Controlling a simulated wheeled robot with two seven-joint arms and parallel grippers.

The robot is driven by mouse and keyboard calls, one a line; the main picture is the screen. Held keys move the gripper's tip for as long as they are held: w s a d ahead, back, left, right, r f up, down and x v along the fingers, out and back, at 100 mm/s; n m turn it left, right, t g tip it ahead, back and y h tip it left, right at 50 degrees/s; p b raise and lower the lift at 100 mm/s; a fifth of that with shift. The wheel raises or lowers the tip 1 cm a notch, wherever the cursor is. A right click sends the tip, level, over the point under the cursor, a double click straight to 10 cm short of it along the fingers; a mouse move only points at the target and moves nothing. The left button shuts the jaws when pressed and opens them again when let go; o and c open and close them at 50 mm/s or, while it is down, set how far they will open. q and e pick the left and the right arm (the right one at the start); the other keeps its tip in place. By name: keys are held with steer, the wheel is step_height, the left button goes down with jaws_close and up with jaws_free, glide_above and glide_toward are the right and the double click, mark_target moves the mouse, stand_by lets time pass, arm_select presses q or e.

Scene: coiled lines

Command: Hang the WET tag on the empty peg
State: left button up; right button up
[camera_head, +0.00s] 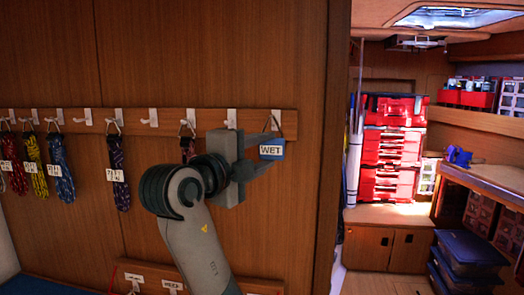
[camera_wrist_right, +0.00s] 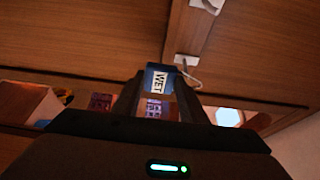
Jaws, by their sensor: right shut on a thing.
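The WET tag (camera_head: 271,151) is a small white and blue tag with a thin cord loop at its top. My right gripper (camera_head: 262,157) is shut on it, just below the rightmost peg (camera_head: 277,117) on the rail. The cord rises to that peg and overlaps it in the head view; I cannot tell if it is around the hook or in front of it. In the wrist view the tag (camera_wrist_right: 158,80) sits between the fingers (camera_wrist_right: 156,92), and its cord reaches toward a white hook (camera_wrist_right: 187,60). My left gripper is not in view.
A wooden rail (camera_head: 137,119) carries several white hooks. Coiled ropes with tags, such as a blue one (camera_head: 62,165) and a dark one (camera_head: 119,172), hang on some; other hooks, such as one mid-rail (camera_head: 152,117), are bare. A lower board (camera_head: 195,279) has more hooks and labels.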

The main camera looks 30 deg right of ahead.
mark_target(261, 156)
steer(key=shift+w+d+p, duration=0.5)
steer(key=shift+w+d, duration=0.3)
steer(key=shift+w, duration=0.2)
steer(key=shift+w+d+f+b, duration=0.1)
steer(key=shift+f+b, duration=0.25)
steer(key=shift+w+d+f+b, duration=0.15)
steer(key=shift+w+f+b, duration=0.15)
steer(key=shift+b, duration=0.35)
steer(key=shift+w+d+b, duration=0.1)
steer(key=shift+b, duration=0.35)
steer(key=o, duration=1.1)
steer(key=shift+o, duration=0.2)
steer(key=shift+f, duration=0.1)
